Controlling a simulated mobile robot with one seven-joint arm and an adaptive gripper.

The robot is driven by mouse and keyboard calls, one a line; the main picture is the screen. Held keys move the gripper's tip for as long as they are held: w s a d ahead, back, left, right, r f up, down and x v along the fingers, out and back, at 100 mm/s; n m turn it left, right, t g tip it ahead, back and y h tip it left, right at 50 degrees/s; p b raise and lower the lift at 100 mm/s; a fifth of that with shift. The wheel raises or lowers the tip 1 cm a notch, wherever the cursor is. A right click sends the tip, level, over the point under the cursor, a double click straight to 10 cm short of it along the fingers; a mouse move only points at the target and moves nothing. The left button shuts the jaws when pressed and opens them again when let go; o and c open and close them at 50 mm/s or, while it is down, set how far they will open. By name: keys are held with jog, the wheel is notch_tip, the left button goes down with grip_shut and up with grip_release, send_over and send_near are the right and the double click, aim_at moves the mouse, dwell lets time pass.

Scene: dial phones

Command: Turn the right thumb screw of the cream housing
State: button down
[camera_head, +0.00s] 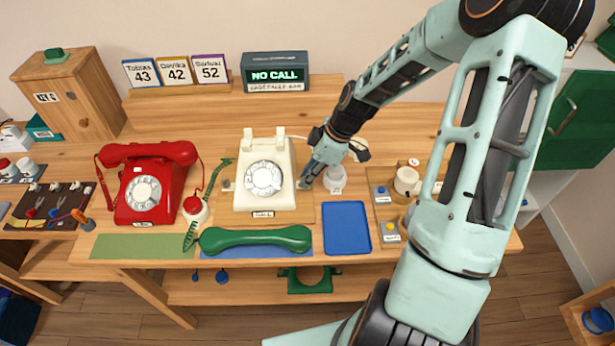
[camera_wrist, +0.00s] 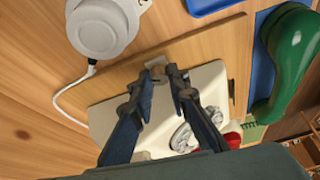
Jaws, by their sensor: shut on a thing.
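The cream housing (camera_head: 280,202) with a white dial (camera_head: 263,179) stands on a wooden board (camera_head: 303,214) mid-table; the housing also shows in the wrist view (camera_wrist: 105,118). My gripper (camera_head: 306,183) is low at the housing's right side. In the wrist view its two dark fingers (camera_wrist: 165,78) close around the small right thumb screw (camera_wrist: 158,72) beside the housing's edge. The fingers hide much of the screw, and its turn angle cannot be told. A left thumb screw (camera_head: 227,185) sits on the other side of the housing.
A white round device (camera_head: 335,180) with a cord stands close to the right of my gripper. A blue tray (camera_head: 346,228) and a green handset (camera_head: 256,240) lie in front. A red phone (camera_head: 155,185) stands left.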

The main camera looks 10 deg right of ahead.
jog(key=shift+m+t+h+b, duration=0.5)
jog(key=shift+m+t+b, duration=0.2)
jog(key=shift+m, duration=1.4)
jog(key=c, duration=2.1)
grip_release()
jog(key=shift+s, duration=0.1)
